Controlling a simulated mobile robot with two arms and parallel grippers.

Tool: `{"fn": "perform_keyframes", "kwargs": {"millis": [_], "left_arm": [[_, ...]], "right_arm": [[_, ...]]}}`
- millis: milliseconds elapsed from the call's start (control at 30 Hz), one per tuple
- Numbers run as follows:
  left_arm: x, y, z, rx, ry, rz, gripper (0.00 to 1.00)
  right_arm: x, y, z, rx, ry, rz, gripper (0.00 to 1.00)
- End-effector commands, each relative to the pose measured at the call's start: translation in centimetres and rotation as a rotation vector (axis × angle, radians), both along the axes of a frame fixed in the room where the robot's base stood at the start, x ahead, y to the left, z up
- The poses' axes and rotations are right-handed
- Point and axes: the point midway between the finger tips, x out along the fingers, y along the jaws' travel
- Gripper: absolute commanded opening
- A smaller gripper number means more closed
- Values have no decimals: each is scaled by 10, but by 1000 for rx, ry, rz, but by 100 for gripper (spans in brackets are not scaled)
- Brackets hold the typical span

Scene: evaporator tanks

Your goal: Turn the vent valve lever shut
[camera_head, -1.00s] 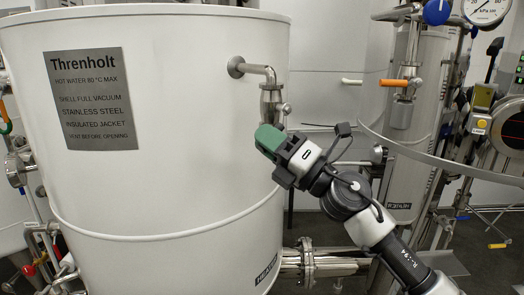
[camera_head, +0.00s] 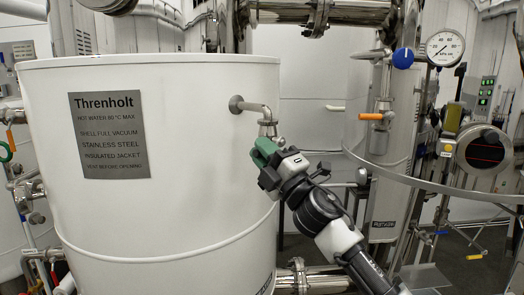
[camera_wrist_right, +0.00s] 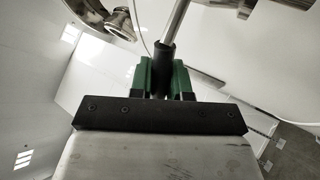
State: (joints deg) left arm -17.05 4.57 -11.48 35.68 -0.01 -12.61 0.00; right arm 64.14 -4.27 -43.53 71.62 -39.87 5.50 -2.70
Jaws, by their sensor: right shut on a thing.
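The vent valve (camera_head: 267,129) hangs on a bent steel pipe from the side of the white Threnholt tank (camera_head: 200,200). My right gripper (camera_head: 263,150), with green fingers, is just below the valve and covers its lower part. In the right wrist view, my right gripper (camera_wrist_right: 164,78) is shut on the dark grip of the valve lever (camera_wrist_right: 164,57). The lever's bare metal rod (camera_wrist_right: 178,22) runs up and away from the fingers. In the head view the lever is hidden by the gripper. My left gripper is out of view.
A curved grey rail (camera_head: 430,184) crosses to the right of my arm. An orange-handled valve (camera_head: 371,116), a blue knob (camera_head: 403,58) and a pressure gauge (camera_head: 445,48) stand at the right. Steel pipes (camera_head: 300,12) run across the top.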

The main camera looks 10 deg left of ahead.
Motion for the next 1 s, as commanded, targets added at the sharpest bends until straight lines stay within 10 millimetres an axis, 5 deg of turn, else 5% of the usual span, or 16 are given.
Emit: {"fn": "perform_keyframes", "kwargs": {"millis": [367,400,567,1000], "left_arm": [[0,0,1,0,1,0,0],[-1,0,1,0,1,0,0],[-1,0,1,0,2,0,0],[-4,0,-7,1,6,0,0]], "right_arm": [[0,-1,4,11,6,-1,0],[0,-1,4,11,6,-1,21],[0,-1,3,9,5,0,42],[-5,-12,-8,5,4,-1,42]]}}
